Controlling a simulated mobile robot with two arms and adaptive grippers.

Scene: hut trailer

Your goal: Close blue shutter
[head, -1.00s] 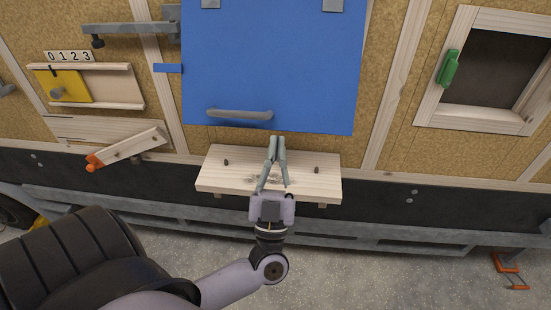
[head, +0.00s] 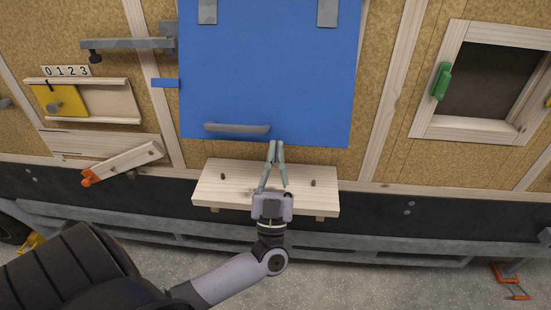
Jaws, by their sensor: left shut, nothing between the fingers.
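The blue shutter (head: 265,75) hangs flat across the upper middle of the head view, with grey hinges at its top. A grey handle (head: 237,129) runs along its lower left part. My left gripper (head: 276,146) is shut and empty, fingertips pointing up the picture. The fingertips show at the shutter's bottom edge, right of the handle and apart from it. Whether they touch the shutter I cannot tell. The fingers pass over a wooden shelf (head: 220,190) below the shutter. My right gripper is not in view.
A grey metal latch arm (head: 125,43) and a small blue tab (head: 165,83) are left of the shutter. A yellow sliding panel (head: 70,100) and an orange-tipped wooden lever (head: 125,162) are further left. A framed opening with a green handle (head: 441,81) is at right.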

